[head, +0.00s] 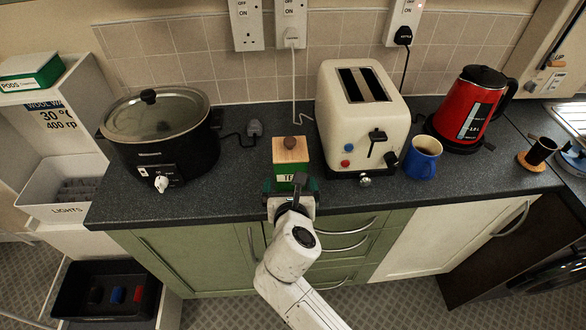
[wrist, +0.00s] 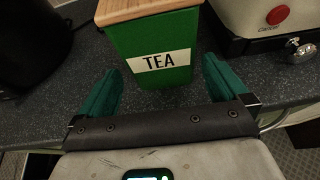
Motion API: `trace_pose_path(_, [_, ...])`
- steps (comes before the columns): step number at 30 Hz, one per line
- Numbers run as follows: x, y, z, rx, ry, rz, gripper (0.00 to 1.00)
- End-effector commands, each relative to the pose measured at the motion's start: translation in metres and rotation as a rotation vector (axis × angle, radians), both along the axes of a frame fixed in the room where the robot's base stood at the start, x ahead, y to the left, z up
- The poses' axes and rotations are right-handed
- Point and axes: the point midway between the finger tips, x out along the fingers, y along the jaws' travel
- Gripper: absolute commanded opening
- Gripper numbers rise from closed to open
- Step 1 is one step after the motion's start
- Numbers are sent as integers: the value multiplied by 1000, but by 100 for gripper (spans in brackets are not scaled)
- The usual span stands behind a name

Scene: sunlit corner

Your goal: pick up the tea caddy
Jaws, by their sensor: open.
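The tea caddy (head: 289,157) is a green box with a wooden lid and a dark round knob. It stands upright on the dark speckled worktop (head: 240,180), near the front edge. In the wrist view the tea caddy (wrist: 155,55) shows its white TEA label, straight ahead of my gripper. My gripper (head: 291,184) is open in front of it, and in the wrist view my gripper (wrist: 160,85) has one green finger to each side of the caddy's lower front. The fingers look apart from the caddy. How far they reach along its sides I cannot tell.
A cream toaster (head: 345,120) stands close on the caddy's right, with a blue mug (head: 422,158) and red kettle (head: 470,108) beyond. A black slow cooker (head: 160,140) stands to the left, with a gap of free worktop. A white cable (head: 294,85) hangs behind the caddy.

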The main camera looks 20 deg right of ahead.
Motion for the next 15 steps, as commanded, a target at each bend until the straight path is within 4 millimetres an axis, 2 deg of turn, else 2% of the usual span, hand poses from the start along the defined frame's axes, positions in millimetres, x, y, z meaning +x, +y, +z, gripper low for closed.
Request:
trace_pose_path(3, [12,-5,-5,1,1,-1,100])
trace_pose_path(8, [19,-9,-8,2,1,-3,100])
trace_pose_path(15, [48,-22,-17,3,1,-4,100])
